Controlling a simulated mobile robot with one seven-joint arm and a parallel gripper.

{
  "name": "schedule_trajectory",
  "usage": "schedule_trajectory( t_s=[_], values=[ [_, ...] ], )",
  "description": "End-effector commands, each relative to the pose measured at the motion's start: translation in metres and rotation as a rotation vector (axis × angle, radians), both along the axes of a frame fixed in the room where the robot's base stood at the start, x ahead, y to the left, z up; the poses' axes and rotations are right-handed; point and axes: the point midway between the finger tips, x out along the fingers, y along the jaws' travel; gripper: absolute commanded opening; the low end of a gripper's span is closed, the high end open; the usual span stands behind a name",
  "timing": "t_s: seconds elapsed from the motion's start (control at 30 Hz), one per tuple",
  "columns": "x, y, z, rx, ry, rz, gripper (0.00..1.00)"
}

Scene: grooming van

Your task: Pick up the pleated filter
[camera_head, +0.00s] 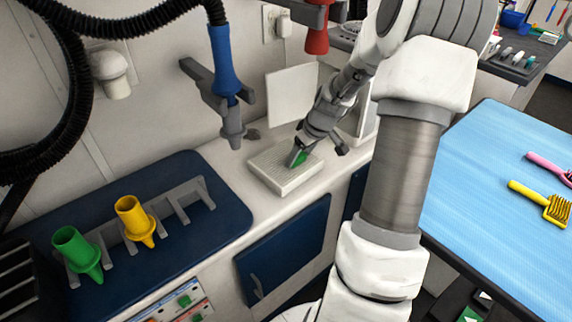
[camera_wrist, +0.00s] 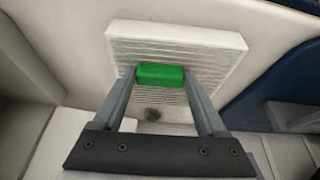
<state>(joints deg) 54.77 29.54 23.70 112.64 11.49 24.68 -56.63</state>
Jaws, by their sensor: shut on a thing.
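The pleated filter (camera_head: 268,172) is a flat white block with fine ridges and a green grip tab, over the white counter by the wall. It also shows in the wrist view (camera_wrist: 205,42), with the green tab (camera_wrist: 160,74) at its near side. My gripper (camera_head: 299,158) comes down on it from above. In the wrist view my two fingers (camera_wrist: 160,78) press on either end of the green tab. I cannot tell whether the filter's underside touches the counter.
A blue mat (camera_head: 120,190) holds a rack with a green nozzle (camera_head: 78,252) and a yellow nozzle (camera_head: 134,219). A blue-handled dryer tool (camera_head: 226,75) hangs left of the filter. A white panel (camera_head: 291,94) stands behind. A blue table (camera_head: 500,200) with brushes is right.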

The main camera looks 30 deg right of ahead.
Motion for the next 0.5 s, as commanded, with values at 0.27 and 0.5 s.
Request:
schedule_trajectory(
  t_s=[0.27,0.5],
  values=[
    [-0.0001,-0.0001,0.0002,0.0,0.0,0.0,0.0],
    [0.0002,-0.0002,0.0014,-0.001,-0.001,0.0,0.0]
  ],
)
